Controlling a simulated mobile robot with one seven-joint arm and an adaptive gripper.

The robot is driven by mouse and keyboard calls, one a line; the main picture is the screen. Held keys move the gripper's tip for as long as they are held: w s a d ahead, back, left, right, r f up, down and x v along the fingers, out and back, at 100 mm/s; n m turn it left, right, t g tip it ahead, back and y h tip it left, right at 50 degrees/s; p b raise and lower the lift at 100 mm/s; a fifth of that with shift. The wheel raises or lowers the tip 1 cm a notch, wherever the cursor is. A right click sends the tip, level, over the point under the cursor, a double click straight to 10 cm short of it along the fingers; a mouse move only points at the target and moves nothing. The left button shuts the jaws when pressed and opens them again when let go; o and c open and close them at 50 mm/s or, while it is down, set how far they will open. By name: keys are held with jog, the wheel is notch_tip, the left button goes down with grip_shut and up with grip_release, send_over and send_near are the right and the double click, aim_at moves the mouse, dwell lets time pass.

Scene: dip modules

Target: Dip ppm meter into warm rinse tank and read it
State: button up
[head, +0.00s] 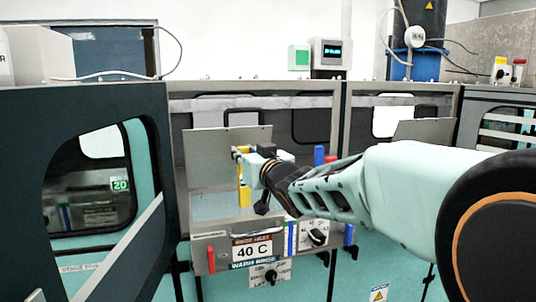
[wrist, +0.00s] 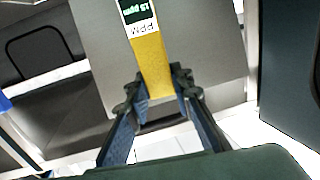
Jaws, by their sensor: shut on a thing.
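The yellow ppm meter (head: 244,196) hangs upright over the warm rinse tank's opening in the head view. My gripper (head: 243,156) is shut on it. In the wrist view, the meter (wrist: 152,66) lies between both fingers of my gripper (wrist: 158,88). Its white PPM label and dark display show at the top edge; the display seems to read 15 ppm. The warm rinse tank (head: 207,242) has a raised lid behind the opening and a 40 C sign on its front. I cannot tell whether the meter's lower tip touches the liquid.
A dark cabinet with a window (head: 90,190) stands close on the left. A red handle (head: 211,260), blue handles and a black knob (head: 317,237) sit on the tank front. A dark panel (wrist: 290,75) fills the wrist view's right side.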

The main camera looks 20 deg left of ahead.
notch_tip(320, 180, up, 14)
jog(key=p, duration=1)
jog(key=shift+f, duration=0.25)
dwell(0.7)
